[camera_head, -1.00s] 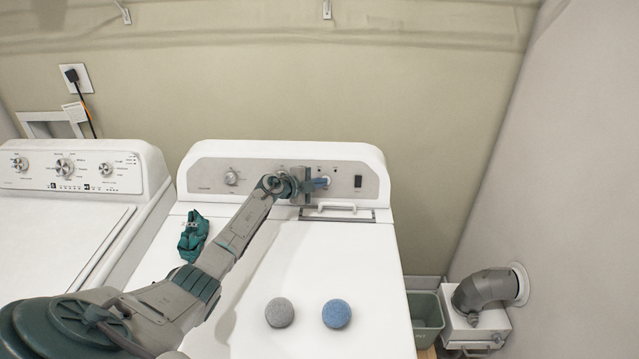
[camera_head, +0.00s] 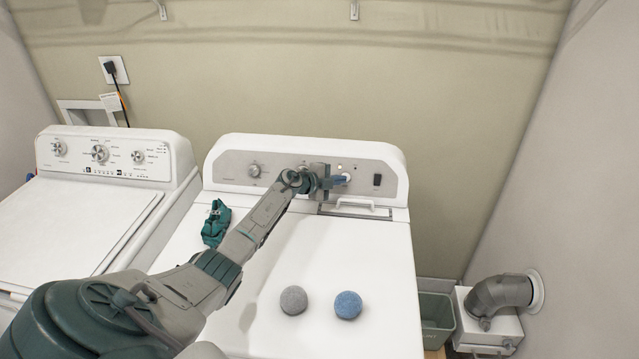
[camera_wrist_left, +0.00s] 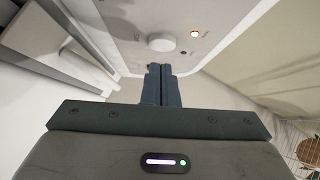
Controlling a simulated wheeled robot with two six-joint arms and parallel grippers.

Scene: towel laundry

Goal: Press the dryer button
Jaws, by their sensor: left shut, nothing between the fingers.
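The white dryer (camera_head: 300,240) stands in the middle of the head view, with a grey control panel (camera_head: 225,168) at its back. In the head view the gripper partly hides the button. My right gripper is not in view.
A white washer (camera_head: 75,215) stands left. A green bin (camera_head: 436,316) and a vent pipe (camera_head: 500,292) are at right. A black switch (camera_head: 377,180) is right of the gripper.

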